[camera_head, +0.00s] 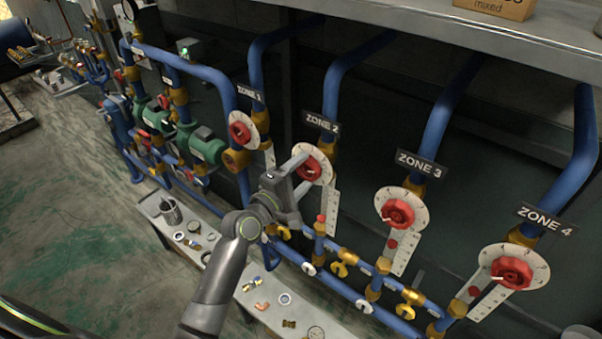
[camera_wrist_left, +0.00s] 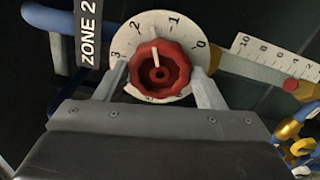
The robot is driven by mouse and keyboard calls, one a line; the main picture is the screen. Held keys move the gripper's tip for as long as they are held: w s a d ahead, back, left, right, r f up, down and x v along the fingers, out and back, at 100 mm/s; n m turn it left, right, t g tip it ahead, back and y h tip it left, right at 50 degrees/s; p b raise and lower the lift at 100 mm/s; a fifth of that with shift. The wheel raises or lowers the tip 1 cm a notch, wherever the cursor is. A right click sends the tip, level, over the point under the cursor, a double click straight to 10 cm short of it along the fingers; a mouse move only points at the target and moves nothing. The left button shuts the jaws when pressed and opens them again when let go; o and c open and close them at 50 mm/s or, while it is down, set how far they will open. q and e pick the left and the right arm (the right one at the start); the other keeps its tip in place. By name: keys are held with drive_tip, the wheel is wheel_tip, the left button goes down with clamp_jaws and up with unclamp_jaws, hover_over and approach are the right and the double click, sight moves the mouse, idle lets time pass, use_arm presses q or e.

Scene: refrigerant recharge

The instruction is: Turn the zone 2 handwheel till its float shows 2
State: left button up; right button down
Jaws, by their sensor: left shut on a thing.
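The zone 2 handwheel (camera_head: 313,169) is red and sits on a white numbered dial. My left gripper (camera_head: 303,172) is at it, its two fingers on opposite sides of the wheel. The left wrist view shows the handwheel (camera_wrist_left: 158,73) between the fingers, its white mark pointing up between 2 and 1. The zone 2 scale (camera_head: 333,208) stands below the dial. Its red float (camera_wrist_left: 290,84) shows near the low end of the scale in the left wrist view; the exact reading cannot be told. My right gripper is not in view.
The zone 1 handwheel (camera_head: 241,132) is to the left. The zone 3 (camera_head: 397,213) and zone 4 handwheels (camera_head: 511,272) are to the right. Blue pipes with brass valves run below. A bench (camera_head: 222,238) with loose parts lies under them. A shelf (camera_head: 420,27) overhangs the back.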

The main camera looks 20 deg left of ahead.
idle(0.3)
use_arm(q)
drive_tip(key=n, duration=0.5)
drive_tip(key=o, duration=0.7)
drive_tip(key=shift+o, duration=1.3)
drive_tip(key=shift+s+a, duration=0.1)
drive_tip(key=shift+a, duration=0.05)
drive_tip(key=shift+s, duration=0.1)
drive_tip(key=v, duration=0.6)
drive_tip(key=shift+s, duration=0.35)
